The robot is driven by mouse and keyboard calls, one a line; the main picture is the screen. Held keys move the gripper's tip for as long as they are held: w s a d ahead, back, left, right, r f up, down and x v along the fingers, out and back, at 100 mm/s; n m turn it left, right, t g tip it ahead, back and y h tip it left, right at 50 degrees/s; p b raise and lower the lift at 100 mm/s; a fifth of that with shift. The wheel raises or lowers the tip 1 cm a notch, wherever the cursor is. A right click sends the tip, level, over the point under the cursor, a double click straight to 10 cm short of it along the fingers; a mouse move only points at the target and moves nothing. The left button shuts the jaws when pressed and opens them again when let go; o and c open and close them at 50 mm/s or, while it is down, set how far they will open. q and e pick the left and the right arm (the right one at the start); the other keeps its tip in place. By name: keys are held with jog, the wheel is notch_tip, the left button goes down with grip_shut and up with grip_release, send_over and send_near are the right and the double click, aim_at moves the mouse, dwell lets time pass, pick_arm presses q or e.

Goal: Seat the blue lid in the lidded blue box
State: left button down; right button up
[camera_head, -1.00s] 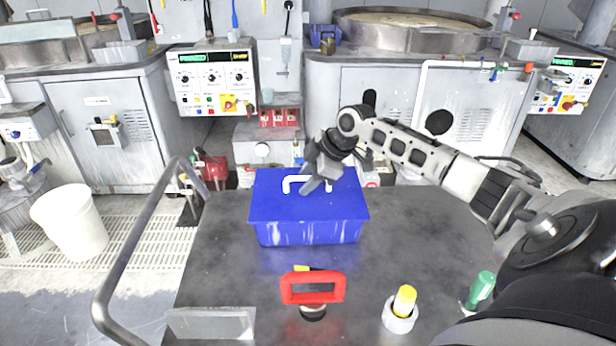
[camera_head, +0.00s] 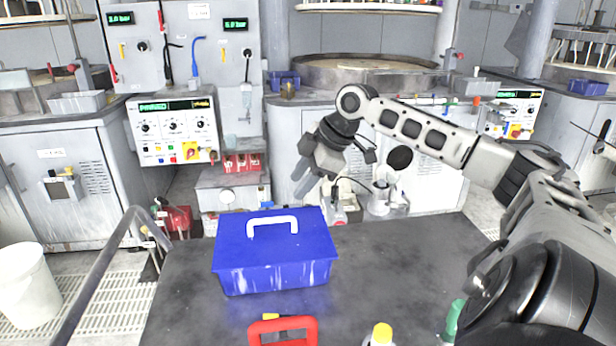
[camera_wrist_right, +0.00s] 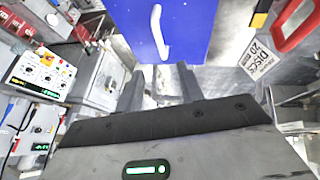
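The blue lid (camera_head: 300,235) with its white handle (camera_head: 272,222) lies on top of the blue box (camera_head: 280,279), which stands on the dark table. The lid covers the box opening; I cannot tell whether its rim is fully down all round. My right gripper (camera_head: 305,179) is above and behind the lid's right rear corner, apart from the handle. In the right wrist view, its two fingers (camera_wrist_right: 158,86) are spread with nothing between them, and the lid (camera_wrist_right: 190,28) and handle (camera_wrist_right: 158,32) show beyond them. My left gripper is not in view.
A red-handled tool (camera_head: 283,326), a yellow-capped container (camera_head: 381,335) and a green item (camera_head: 453,320) are near the table's front. The table (camera_head: 400,265) right of the box is clear. A metal rail (camera_head: 100,270) runs along its left. Machine cabinets stand behind.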

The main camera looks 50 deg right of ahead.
jog(key=shift+b+v, duration=0.5)
jog(key=shift+v, duration=0.75)
